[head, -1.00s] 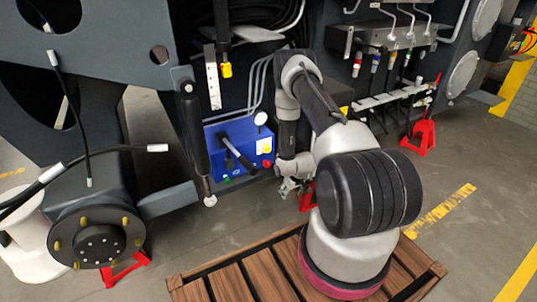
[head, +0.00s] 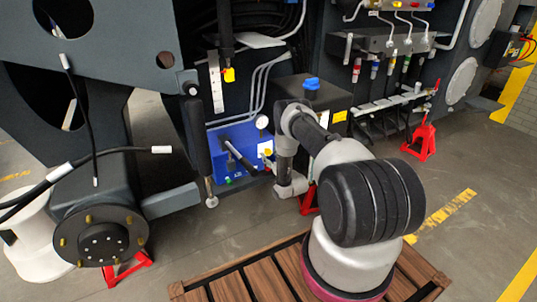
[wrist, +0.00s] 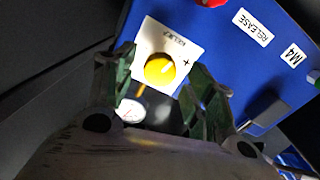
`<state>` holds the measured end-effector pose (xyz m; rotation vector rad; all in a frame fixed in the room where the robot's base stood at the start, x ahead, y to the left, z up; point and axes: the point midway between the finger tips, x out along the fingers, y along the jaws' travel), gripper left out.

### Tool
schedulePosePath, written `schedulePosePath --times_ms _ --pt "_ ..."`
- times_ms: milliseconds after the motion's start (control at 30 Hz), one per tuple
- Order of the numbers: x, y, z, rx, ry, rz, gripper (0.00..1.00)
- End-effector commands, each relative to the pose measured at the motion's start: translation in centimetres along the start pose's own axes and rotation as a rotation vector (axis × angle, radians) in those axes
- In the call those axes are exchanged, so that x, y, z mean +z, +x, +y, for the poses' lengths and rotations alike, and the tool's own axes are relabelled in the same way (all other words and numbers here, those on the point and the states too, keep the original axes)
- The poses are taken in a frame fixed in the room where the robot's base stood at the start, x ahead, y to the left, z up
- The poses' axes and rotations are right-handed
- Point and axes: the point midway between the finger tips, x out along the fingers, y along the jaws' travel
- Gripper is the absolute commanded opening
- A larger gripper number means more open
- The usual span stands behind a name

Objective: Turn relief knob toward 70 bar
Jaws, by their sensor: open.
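The yellow relief knob (wrist: 160,68) sits on a white plate (wrist: 180,40) marked RELIEF with a plus sign, on the blue panel (wrist: 225,60) in the wrist view. My gripper (wrist: 161,75) is open, with one green finger on each side of the knob in the picture. I cannot tell whether either finger touches it. A small round gauge (wrist: 131,110) shows low between the fingers; its reading is too small to tell. In the head view the blue box (head: 215,143) and gauge (head: 262,122) show left of my arm. My fingers are hard to make out there.
A red RELEASE button (wrist: 210,2) and a grey part (wrist: 265,110) lie near my fingers. A black lever (head: 238,155) sticks out of the box. A dark box with a blue cap (head: 311,84) stands behind my arm. A red stand (head: 308,198) is below.

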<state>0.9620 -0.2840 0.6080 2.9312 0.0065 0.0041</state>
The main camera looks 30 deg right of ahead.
Motion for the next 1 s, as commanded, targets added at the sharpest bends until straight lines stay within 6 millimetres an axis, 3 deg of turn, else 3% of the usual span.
schedulePosePath --times_ms 200,500,767,1000 --pt "0.0 2.5 -0.1 -0.001 0.0 0.0 0.55" --pt "0.1 2.8 -0.1 -0.001 0.001 -0.003 0.55" --pt "0.1 2.8 0.0 -0.001 0.001 -0.003 0.09" --pt "0.1 2.8 -0.1 -0.001 0.011 -0.003 0.08"
